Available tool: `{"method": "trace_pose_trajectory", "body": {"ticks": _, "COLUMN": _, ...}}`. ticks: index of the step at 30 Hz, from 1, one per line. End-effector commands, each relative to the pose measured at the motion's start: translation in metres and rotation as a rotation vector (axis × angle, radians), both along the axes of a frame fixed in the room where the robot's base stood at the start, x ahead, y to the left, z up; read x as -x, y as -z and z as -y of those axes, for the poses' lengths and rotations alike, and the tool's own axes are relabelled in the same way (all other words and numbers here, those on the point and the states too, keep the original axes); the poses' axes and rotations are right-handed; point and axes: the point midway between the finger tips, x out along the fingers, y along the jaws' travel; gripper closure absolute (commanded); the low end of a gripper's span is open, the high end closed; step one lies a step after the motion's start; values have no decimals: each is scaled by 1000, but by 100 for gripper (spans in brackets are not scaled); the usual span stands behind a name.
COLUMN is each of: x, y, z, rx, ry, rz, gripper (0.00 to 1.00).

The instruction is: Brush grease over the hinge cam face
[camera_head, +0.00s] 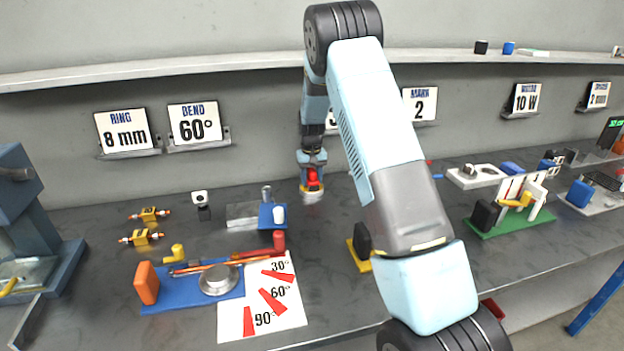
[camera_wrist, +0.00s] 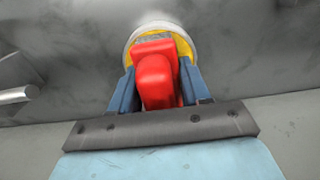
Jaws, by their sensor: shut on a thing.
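My gripper (camera_head: 312,178) points down over the bench at the back middle. Its two blue fingers are shut on a red block-like handle (camera_wrist: 158,78), seen close up in the wrist view. Beyond the handle is a round yellow surface with a pale rim, a grease pot (camera_wrist: 137,37) by its look; the pot's pale side (camera_head: 313,197) also shows in the head view. The handle's lower end is hidden, so I cannot tell whether it touches the yellow. No bristles show. I cannot pick out the hinge cam face for certain.
Left of my gripper stand a grey block (camera_head: 241,215) and a blue holder (camera_head: 271,217). Nearer lies a blue bending board (camera_head: 180,297) with an angle sheet (camera_head: 232,322). A green fixture (camera_head: 505,228) with white uprights stands right. My arm hides the middle bench.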

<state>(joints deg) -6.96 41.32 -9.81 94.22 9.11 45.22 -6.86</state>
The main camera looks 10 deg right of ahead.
Motion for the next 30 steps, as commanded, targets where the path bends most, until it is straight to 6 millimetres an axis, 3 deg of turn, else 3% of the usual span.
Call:
{"method": "trace_pose_trajectory", "body": {"ticks": 14, "x": 1, "y": 0, "z": 0, "rx": 0, "ry": 0, "rz": -2, "gripper": 78}}
{"method": "trace_pose_trajectory", "body": {"ticks": 30, "x": 0, "y": -34, "z": 0, "rx": -1, "ry": 0, "rz": 1, "gripper": 78}}
